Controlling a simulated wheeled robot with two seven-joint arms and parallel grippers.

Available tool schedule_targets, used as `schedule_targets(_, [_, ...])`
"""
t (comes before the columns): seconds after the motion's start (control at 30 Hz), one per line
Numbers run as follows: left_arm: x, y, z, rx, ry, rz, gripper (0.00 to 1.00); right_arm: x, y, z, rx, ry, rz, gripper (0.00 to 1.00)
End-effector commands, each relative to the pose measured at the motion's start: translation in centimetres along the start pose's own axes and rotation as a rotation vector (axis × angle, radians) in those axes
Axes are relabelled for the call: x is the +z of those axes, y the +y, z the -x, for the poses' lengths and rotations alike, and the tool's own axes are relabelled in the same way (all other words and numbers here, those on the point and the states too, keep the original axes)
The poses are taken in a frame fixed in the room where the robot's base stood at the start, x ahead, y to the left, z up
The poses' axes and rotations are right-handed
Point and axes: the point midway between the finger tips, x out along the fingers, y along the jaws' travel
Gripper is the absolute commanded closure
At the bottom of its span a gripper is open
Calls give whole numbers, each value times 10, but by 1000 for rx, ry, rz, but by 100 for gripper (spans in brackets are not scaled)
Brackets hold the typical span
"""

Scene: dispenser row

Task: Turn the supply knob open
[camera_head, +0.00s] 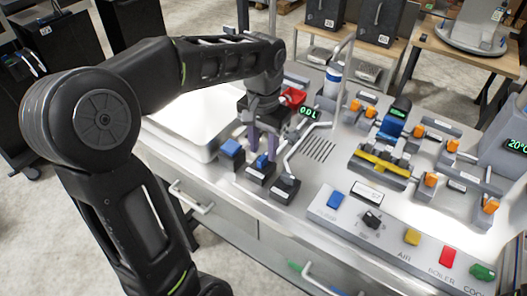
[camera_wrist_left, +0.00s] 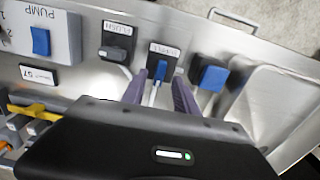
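The supply knob (camera_wrist_left: 161,69) is a small blue lever on a dark block, under an upside-down label that seems to read SUPPLY in the left wrist view. In the head view the supply knob (camera_head: 262,162) is the middle one of three small blocks at the counter's front left. My left gripper (camera_head: 262,151) points down over it. In the left wrist view the left gripper's (camera_wrist_left: 160,79) purple fingers are apart, one on each side of the knob. I cannot tell whether they touch it. My right gripper is not in view.
Another blue knob (camera_wrist_left: 212,77) and a FLUSH block (camera_wrist_left: 116,48) flank the supply knob. A bent pipe (camera_head: 303,140) rises nearby. A white basin (camera_head: 190,122) lies left. A button panel (camera_head: 395,240) and orange-handled valves (camera_head: 430,180) stand right.

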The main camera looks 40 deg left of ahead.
Motion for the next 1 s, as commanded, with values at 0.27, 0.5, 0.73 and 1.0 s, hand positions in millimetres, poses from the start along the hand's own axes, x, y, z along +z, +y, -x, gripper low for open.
schedule_targets(0.27, [-1, 0, 45, 1, 4, -1, 65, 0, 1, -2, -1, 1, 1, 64])
schedule_targets(0.5, [0, 0, 56, 1, 0, 0, 65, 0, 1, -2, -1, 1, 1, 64])
schedule_targets(0.73, [0, 0, 55, 1, 0, 0, 65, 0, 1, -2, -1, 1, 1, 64])
schedule_targets(1.0, [0, 0, 55, 1, 0, 0, 65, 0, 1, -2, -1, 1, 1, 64])
